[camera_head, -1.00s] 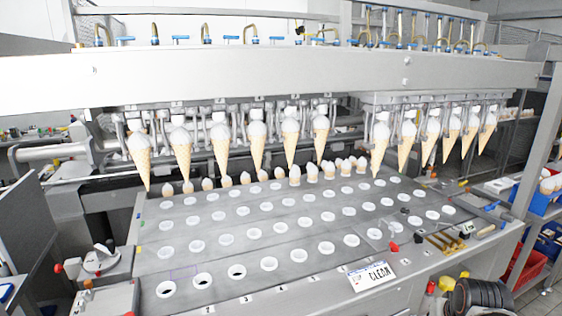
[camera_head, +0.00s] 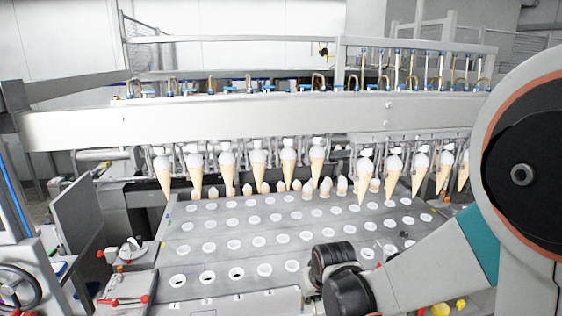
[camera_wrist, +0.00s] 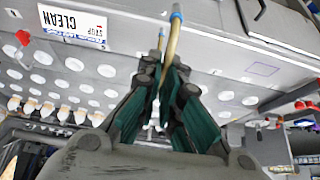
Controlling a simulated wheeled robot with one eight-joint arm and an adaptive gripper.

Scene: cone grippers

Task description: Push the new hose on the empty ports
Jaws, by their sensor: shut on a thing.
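In the wrist view my gripper (camera_wrist: 163,88) is shut on a brass-coloured hose (camera_wrist: 173,40) with a blue end. The hose stands up between the green-lined fingers, above the grey perforated deck. In the head view my arm covers the right side, and my fingertips cannot be made out. Far from the gripper, a row of curved brass hoses (camera_head: 222,86) and blue fittings (camera_head: 201,94) runs along the top of the long white beam (camera_head: 260,118). Which ports are empty is too small to tell.
Ice cream cones (camera_head: 288,168) hang in a row below the beam. The deck (camera_head: 225,260) has rows of white-rimmed holes. Red-knobbed clamps (camera_head: 125,301) sit at the left, by an upright panel (camera_head: 78,213).

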